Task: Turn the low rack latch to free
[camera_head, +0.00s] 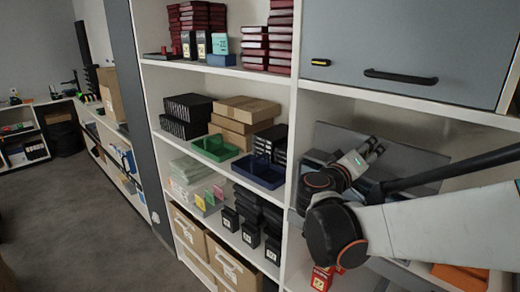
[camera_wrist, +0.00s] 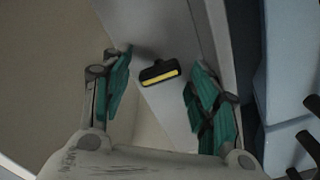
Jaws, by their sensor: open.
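A small black latch with a yellow stripe (camera_wrist: 160,75) sits on a grey panel (camera_wrist: 172,32) in the wrist view. It lies between the two teal-padded fingers of my gripper (camera_wrist: 159,68), with room on both sides. The fingers are open and do not visibly touch it. In the head view my gripper (camera_head: 374,150) is at the right, in front of a grey panel in the shelf bay below the closed cabinet. The latch cannot be made out there; my arm covers part of that bay.
A grey cabinet door (camera_head: 400,40) above has a black handle (camera_head: 400,77) and another small black and yellow latch (camera_head: 320,62). Left of my arm, shelves hold a green tray (camera_head: 215,149), a blue tray (camera_head: 258,172) and boxes. Red items sit low near my arm. The floor at left is clear.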

